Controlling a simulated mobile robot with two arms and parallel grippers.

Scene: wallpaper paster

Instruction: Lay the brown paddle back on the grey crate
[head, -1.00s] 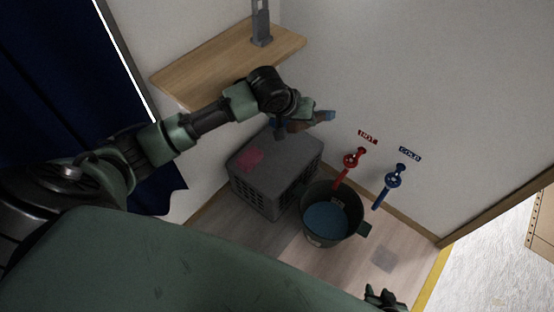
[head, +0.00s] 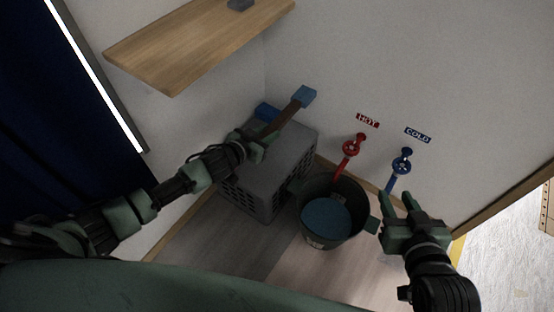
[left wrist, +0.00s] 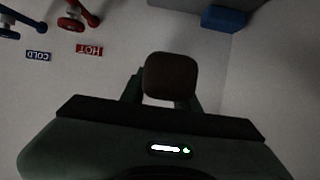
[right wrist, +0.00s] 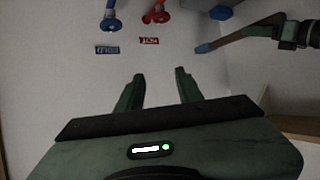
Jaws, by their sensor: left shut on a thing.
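The brown paddle (head: 284,118) has a blue block at its far tip (head: 305,96). In the head view it slants up to the right over the back of the grey crate (head: 298,139). My left gripper (head: 262,142) is shut on its near end. In the left wrist view the paddle's brown end (left wrist: 171,76) sits between the fingers. Whether the paddle touches the crate I cannot tell. The paddle also shows in the right wrist view (right wrist: 240,35). My right gripper (head: 397,203) is open and empty, right of the bucket.
A bucket (head: 363,190) with blue contents stands right of the crate. A red HOT valve (head: 352,146) and a blue COLD valve (head: 401,165) are on the wall. A wooden shelf (head: 190,45) is above left.

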